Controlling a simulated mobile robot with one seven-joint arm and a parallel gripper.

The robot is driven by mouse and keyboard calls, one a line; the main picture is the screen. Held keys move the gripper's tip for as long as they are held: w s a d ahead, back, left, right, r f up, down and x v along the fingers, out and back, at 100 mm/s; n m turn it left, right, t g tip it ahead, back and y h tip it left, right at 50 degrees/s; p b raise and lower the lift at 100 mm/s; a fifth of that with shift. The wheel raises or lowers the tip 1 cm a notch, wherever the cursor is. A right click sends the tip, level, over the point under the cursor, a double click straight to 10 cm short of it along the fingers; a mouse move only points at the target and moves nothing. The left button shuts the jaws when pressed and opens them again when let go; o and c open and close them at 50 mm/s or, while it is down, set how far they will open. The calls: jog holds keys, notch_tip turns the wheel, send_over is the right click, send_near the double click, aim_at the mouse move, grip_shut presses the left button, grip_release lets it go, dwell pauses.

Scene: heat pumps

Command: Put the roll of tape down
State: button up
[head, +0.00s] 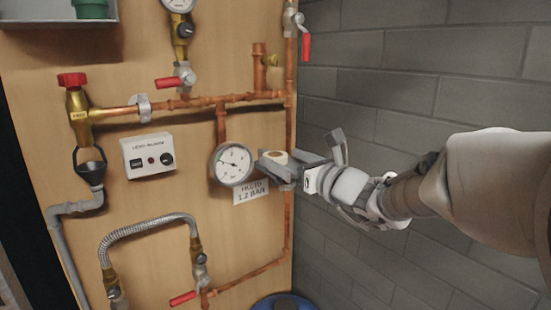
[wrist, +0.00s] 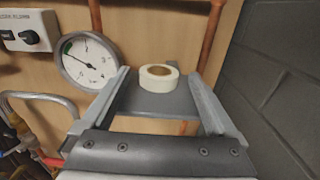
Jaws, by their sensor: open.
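The roll of tape (head: 274,157) is a small cream ring with a brown core. In the wrist view the roll (wrist: 159,78) lies flat on a small grey ledge (wrist: 150,101) in front of the wooden board. My gripper (head: 293,170) is at the ledge, just right of the pressure gauge. In the wrist view its two fingers (wrist: 166,92) stand wide apart on either side of the roll, with visible gaps, and neither appears to touch it. The gripper is open. In the head view my gripper hides part of the ledge.
The round pressure gauge (head: 233,164) is close to the left of my gripper, above a paper label (head: 252,192). Copper pipes (head: 289,215) run along the board. A grey block wall (head: 400,85) is to the right. The alarm box (head: 148,155) is further left.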

jog(key=v, duration=1.1)
jog(key=s+a+f+n+g, duration=0.4)
jog(key=s+n, duration=0.2)
jog(key=n, duration=0.2)
jog(key=s+a+f+n+g, duration=0.3)
jog(key=s+f+n+g, duration=0.15)
jog(key=s+n, duration=0.2)
jog(key=s+d+f+n+h, duration=0.6)
jog(key=s+d+n+h, duration=0.2)
jog(key=n, duration=0.6)
jog(key=shift+d+n+g+h, duration=0.4)
jog(key=shift+d+h, duration=0.6)
jog(key=shift+d, duration=0.4)
